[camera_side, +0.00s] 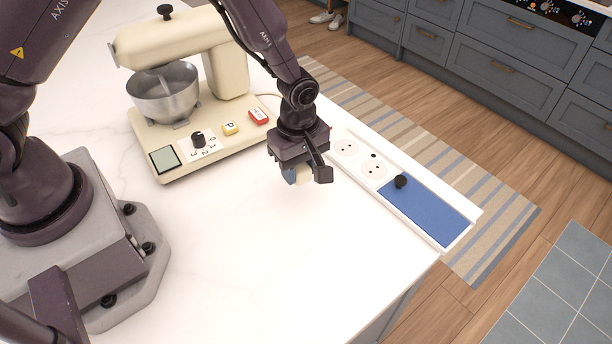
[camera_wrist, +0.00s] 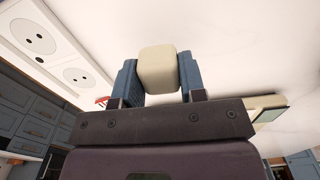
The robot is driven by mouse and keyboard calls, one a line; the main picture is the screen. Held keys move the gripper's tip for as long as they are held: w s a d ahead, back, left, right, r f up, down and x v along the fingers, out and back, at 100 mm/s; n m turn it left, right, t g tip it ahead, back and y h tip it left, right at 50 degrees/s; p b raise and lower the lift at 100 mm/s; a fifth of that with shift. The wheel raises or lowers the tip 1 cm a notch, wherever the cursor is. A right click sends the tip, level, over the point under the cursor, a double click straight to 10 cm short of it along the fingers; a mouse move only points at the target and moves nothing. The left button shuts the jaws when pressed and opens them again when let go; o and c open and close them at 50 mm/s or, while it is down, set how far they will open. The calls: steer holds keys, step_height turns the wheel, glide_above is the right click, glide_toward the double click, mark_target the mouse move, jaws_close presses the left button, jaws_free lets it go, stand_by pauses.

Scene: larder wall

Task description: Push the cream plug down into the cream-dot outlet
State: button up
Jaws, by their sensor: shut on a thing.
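My gripper (camera_side: 305,176) is shut on the cream plug and holds it above the white counter, to the left of the outlet strip. In the wrist view the cream plug (camera_wrist: 158,69) sits between the two blue fingers. Its pins are not visible. The white strip holds two round outlets: a rear outlet (camera_side: 346,147) and a front outlet (camera_side: 374,168). I cannot make out a cream dot, so I cannot tell which is the cream-dot outlet. The plug is apart from both outlets.
A cream stand mixer (camera_side: 185,45) with a steel bowl stands behind my gripper to the left. The counter (camera_side: 270,260) in front is clear; its right edge drops to the floor.

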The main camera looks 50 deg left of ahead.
steer(key=s+a+r, duration=0.2)
steer(key=s+r, duration=0.6)
steer(key=s, duration=0.4)
steer(key=shift+s+a+r, duration=0.15)
steer(key=shift+s+a, duration=0.05)
steer(key=shift+a, duration=0.2)
